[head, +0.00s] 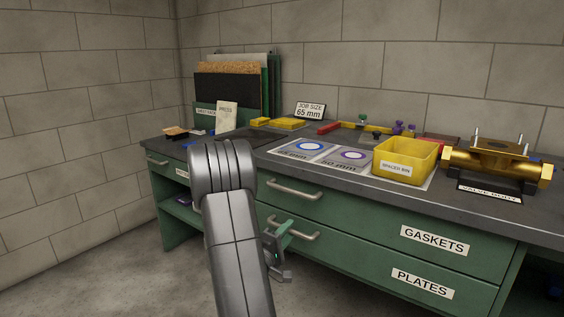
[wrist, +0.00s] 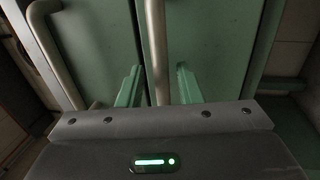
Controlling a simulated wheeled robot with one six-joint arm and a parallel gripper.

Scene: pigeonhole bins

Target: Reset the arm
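My arm reaches down in front of the green workbench in the head view. My gripper (head: 283,236) is low at the drawer fronts, partly hidden behind my arm. In the wrist view my gripper (wrist: 158,74) has its two green fingers apart. A metal drawer handle (wrist: 155,40) lies between them in the picture; I cannot tell if they touch it. In the head view this appears to be the handle (head: 297,230) of the plates drawer (head: 370,268). The gaskets drawer (head: 385,225) is above it. Both drawers look shut.
A second handle (wrist: 50,55) is close by at left in the wrist view. The benchtop holds a yellow spacer bin (head: 405,158), a brass valve body (head: 495,160), a mat with ring prints (head: 328,155) and a job size sign (head: 310,111). Floor left of the bench is clear.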

